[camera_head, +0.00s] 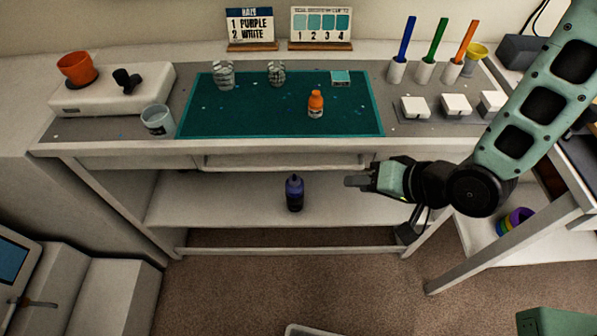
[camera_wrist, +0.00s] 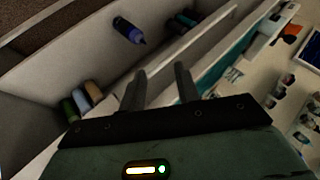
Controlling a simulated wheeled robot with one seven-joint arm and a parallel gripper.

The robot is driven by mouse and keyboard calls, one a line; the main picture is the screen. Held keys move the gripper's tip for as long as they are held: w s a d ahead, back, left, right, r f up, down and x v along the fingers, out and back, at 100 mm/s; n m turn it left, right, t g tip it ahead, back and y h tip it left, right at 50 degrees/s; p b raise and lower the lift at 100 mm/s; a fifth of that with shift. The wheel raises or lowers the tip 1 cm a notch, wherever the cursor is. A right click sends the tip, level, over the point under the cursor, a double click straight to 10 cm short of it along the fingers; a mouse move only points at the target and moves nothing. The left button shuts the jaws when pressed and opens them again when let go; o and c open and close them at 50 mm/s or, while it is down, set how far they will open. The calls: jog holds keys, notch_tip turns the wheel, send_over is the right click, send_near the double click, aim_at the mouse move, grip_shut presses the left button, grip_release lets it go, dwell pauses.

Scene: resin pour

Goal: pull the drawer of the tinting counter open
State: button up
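The tinting counter (camera_head: 110,148) is a light table with a grey top and a lower shelf. Its drawer (camera_head: 285,161) shows as a pale front with a long bar-like handle beneath the top's front edge, and looks shut. My gripper (camera_head: 352,181) is in front of the counter, near the right end of the drawer front, pointing left in the head view. In the wrist view my gripper (camera_wrist: 160,72) has its two dark fingers apart with nothing held. A pale bar-like edge runs diagonally past the fingertips; I cannot tell whether they touch it.
A dark blue bottle (camera_head: 294,194) stands on the lower shelf. On top are a teal mat (camera_head: 250,118), an orange bottle (camera_head: 316,104), a glass cup (camera_head: 158,121) and several coloured sticks in holders. Another table (camera_head: 560,215) stands at right. The floor in front is mostly clear.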

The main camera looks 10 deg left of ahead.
aim_at(297, 167)
notch_tip(297, 167, down, 6)
jog(key=s+m+t+y+b, duration=0.3)
jog(key=m+t+y, duration=0.25)
jog(key=m, duration=0.45)
jog(key=shift+g, duration=0.45)
jog(key=x, duration=0.5)
jog(key=b+x, duration=0.1)
jog(key=x, duration=0.5)
jog(key=r+b+x, duration=0.1)
jog(key=x, duration=0.5)
jog(key=shift+w+a+f, duration=0.1)
jog(key=shift+w, duration=0.2)
jog(key=shift+c, duration=0.2)
grip_shut()
